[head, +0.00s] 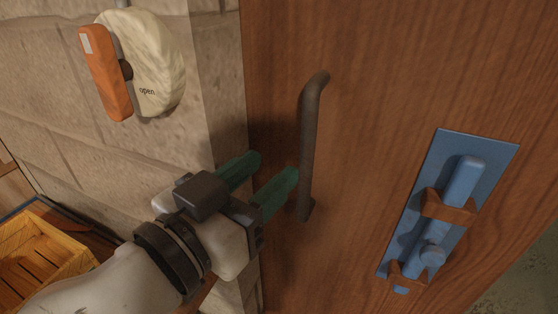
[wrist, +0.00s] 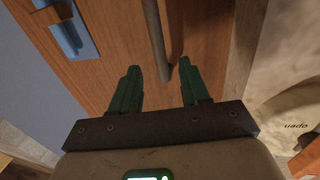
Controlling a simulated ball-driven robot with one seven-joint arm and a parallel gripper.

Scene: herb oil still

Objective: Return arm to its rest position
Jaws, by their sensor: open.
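My gripper (head: 276,170) has two green fingers, spread apart with nothing between them in the head view. It is in front of a wooden door (head: 400,60), close to the left of a dark vertical door handle (head: 311,140). In the wrist view my gripper (wrist: 160,80) also shows open, and the lower end of the handle (wrist: 155,40) appears beyond and between the fingertips. I cannot tell whether a finger touches the handle.
A blue bolt latch (head: 445,205) with brown brackets is on the door's right. A pale round fitting (head: 158,65) marked "open", with an orange lever (head: 105,72), is on the stone wall (head: 50,110). A yellow slatted crate (head: 40,250) stands at lower left.

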